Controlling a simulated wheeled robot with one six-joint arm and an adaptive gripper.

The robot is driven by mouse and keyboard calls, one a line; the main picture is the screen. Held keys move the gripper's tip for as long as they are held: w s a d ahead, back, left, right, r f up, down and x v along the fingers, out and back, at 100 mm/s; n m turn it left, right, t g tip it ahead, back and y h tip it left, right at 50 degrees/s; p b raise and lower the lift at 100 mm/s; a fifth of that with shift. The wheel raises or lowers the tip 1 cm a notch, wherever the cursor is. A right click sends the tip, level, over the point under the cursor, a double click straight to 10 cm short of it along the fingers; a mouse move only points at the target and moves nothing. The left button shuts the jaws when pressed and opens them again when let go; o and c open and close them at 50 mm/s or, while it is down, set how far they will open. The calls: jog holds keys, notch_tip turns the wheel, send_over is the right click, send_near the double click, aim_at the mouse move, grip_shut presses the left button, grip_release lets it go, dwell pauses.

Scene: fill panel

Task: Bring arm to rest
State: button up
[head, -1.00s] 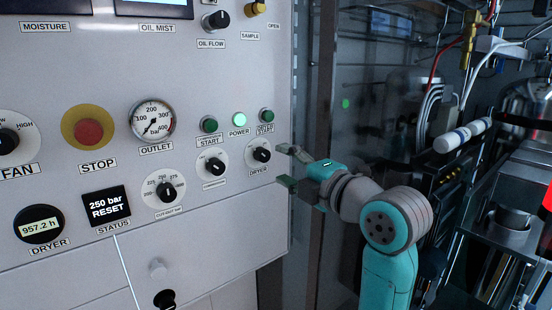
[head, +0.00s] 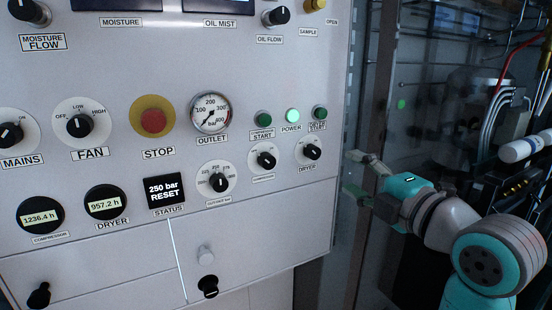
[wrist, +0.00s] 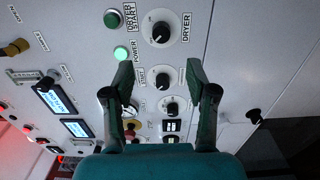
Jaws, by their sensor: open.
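My gripper (head: 362,176) is open and empty, to the right of the control panel's edge in the head view. Its teal wrist and grey arm links stretch away to the lower right. In the wrist view my gripper (wrist: 160,92) shows two dark fingers spread apart before the panel (wrist: 225,75), with nothing between them but panel knobs behind. The dryer knob (head: 312,152) is the panel control closest to the fingers in the head view, and it also shows in the wrist view (wrist: 161,31). The fingers appear clear of it.
The white panel (head: 120,255) carries several knobs, a red stop button (head: 153,121), an outlet gauge (head: 211,112) and a lit green power lamp (head: 292,115). The status display (head: 166,193) reads 250 bar RESET. Hoses and a white cylinder (head: 520,148) crowd the right side.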

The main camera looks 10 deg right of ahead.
jog(key=s+f+m+h, duration=0.2)
jog(key=f+m, duration=0.4)
jog(key=f, duration=0.7)
jog(key=s+f+m+h, duration=0.25)
jog(key=f+m, duration=0.35)
jog(key=f, duration=0.8)
jog(key=s+a+f+m+g+h, duration=0.15)
jog(key=s+f+m, duration=0.35)
jog(key=s+f, duration=0.65)
jog(key=s+a+f+m, duration=0.1)
jog(key=s+f+m, duration=0.1)
jog(key=s, duration=1.1)
jog(key=s+f+m, duration=0.2)
jog(key=s, duration=1.1)
jog(key=shift+s+a+m+g, duration=0.15)
jog(key=shift+a+m+g, duration=0.15)
jog(key=shift+a+g, duration=0.15)
